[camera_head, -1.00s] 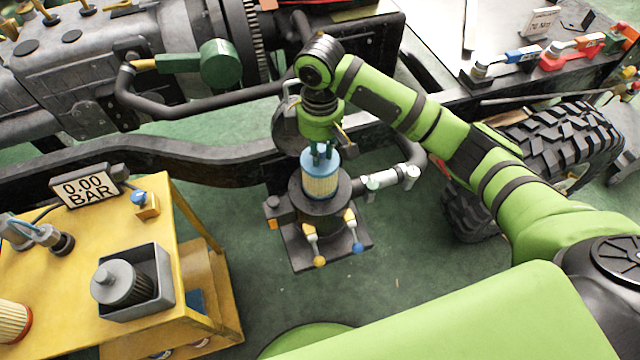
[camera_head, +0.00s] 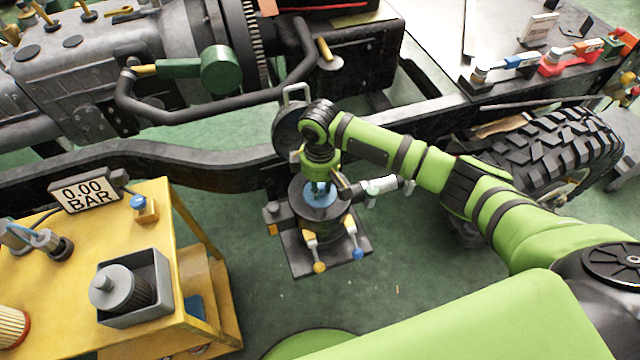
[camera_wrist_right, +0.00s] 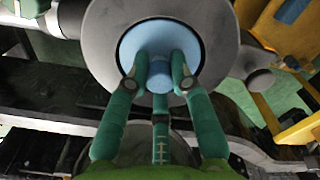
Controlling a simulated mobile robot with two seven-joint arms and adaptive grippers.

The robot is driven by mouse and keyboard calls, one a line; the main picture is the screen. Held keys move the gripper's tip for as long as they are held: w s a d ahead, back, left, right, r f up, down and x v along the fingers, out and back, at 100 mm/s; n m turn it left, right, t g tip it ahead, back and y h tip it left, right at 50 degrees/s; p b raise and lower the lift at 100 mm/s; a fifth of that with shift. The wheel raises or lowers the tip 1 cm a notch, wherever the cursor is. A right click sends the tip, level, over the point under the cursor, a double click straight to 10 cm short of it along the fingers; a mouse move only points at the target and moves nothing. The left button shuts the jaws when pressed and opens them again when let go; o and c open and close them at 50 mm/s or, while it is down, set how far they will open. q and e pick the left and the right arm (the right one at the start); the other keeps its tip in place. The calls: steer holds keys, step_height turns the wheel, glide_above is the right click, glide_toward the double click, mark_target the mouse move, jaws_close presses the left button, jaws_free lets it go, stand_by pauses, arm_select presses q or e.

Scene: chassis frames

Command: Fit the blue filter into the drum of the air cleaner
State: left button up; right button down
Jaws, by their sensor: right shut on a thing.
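The blue filter (camera_head: 312,196) sits down inside the dark drum (camera_head: 318,222) of the air cleaner, with only its blue top showing near rim level. Its pale pleated side is hidden by the drum wall. In the right wrist view the blue filter top (camera_wrist_right: 187,38) lies inside the grey ring of the drum (camera_wrist_right: 105,35), with a thin dark gap around it. My right gripper (camera_head: 320,188) points down into the drum, its green fingers (camera_wrist_right: 157,66) shut on the filter's central blue knob. My left gripper is not in view.
A round grey cover with a handle (camera_head: 288,124) stands behind the drum. Clamps with yellow (camera_head: 319,267) and blue ends hang at its front. A tyre stands right.

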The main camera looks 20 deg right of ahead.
steer(key=c, duration=1.1)
jaws_free()
steer(key=shift+f, duration=0.15)
step_height(320, 180, up, 12)
steer(key=shift+r, duration=0.2)
